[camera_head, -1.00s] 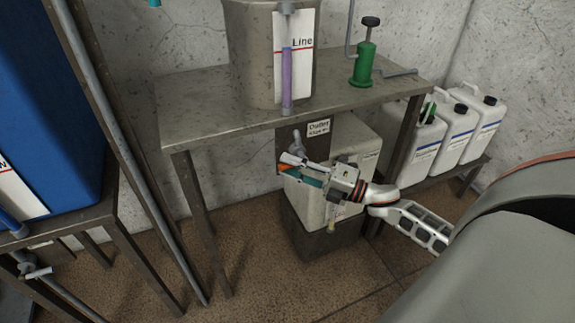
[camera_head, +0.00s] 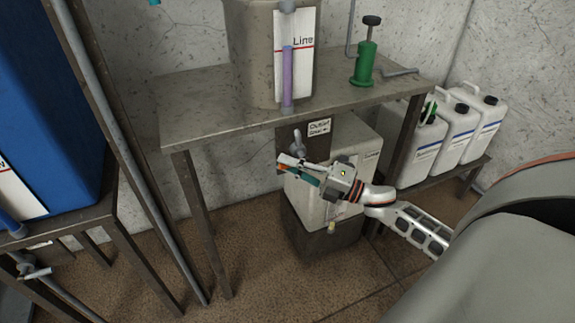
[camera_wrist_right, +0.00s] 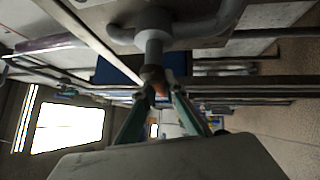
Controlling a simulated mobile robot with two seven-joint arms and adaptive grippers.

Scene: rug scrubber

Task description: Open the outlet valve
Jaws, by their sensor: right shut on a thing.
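The outlet valve (camera_head: 298,143) is a grey pipe fitting under the metal table, beside a small sign reading "Outlet" (camera_head: 319,127). In the right wrist view the grey fitting (camera_wrist_right: 155,30) is close above the fingers, with a brownish-orange end below it between the fingertips. My right gripper (camera_head: 280,163) reaches in from the right, in front of the white container. It is shut on the valve's handle, which the fingers mostly hide; it also shows in the wrist view (camera_wrist_right: 158,86). My left gripper is not in view.
The metal table (camera_head: 200,105) stands above the gripper and carries a large grey tank (camera_head: 250,60) and a green pump (camera_head: 364,64). A white container (camera_head: 355,140) is close behind my right gripper. White jugs (camera_head: 455,130) stand on a low shelf at right. The floor at front is clear.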

